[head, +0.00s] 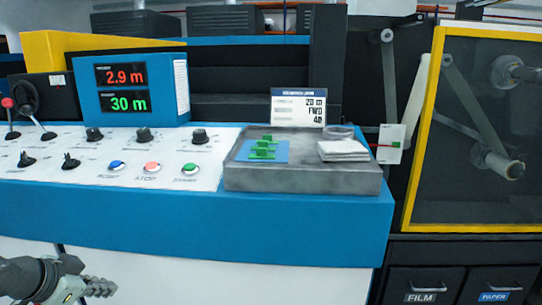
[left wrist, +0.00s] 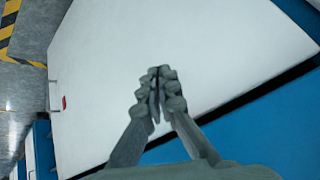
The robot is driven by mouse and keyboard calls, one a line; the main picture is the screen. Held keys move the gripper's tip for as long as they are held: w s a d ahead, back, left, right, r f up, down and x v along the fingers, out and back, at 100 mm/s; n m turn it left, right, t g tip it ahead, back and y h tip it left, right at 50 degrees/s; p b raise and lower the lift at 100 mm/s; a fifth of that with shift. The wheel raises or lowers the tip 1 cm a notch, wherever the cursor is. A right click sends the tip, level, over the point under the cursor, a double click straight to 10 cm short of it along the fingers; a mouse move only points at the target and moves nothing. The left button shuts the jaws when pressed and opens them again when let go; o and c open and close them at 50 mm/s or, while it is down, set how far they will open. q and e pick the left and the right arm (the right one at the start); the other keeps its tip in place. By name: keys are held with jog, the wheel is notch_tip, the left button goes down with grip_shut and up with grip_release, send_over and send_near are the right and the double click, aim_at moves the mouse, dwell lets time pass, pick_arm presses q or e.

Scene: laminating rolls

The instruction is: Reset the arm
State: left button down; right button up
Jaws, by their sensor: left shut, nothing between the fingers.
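My left gripper (head: 98,287) is at the bottom left of the head view, low in front of the white front panel of the machine. It is shut and empty. In the left wrist view its fingertips (left wrist: 160,72) meet in front of the white panel (left wrist: 185,45). My right gripper is in neither view.
The blue console edge (head: 190,228) juts out above the gripper. On top are knobs, buttons, a display (head: 130,88) and a grey tray (head: 300,178) with green pieces (head: 264,148) and a folded cloth (head: 343,150). A yellow-framed window (head: 480,130) stands at right.

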pick_arm(q)
jog(key=s+d+f+n+g+y, duration=0.1)
jog(key=s+d+f, duration=0.3)
jog(key=s+f, duration=0.7)
jog(key=s+d+f+n+g+y, duration=0.2)
jog(key=s+f, duration=0.9)
jog(key=f, duration=0.6)
jog(key=d+n+g, duration=0.1)
jog(key=d+n, duration=0.1)
jog(key=shift+f+n+g, duration=0.2)
jog(key=shift+n+g, duration=0.1)
jog(key=shift+g, duration=0.1)
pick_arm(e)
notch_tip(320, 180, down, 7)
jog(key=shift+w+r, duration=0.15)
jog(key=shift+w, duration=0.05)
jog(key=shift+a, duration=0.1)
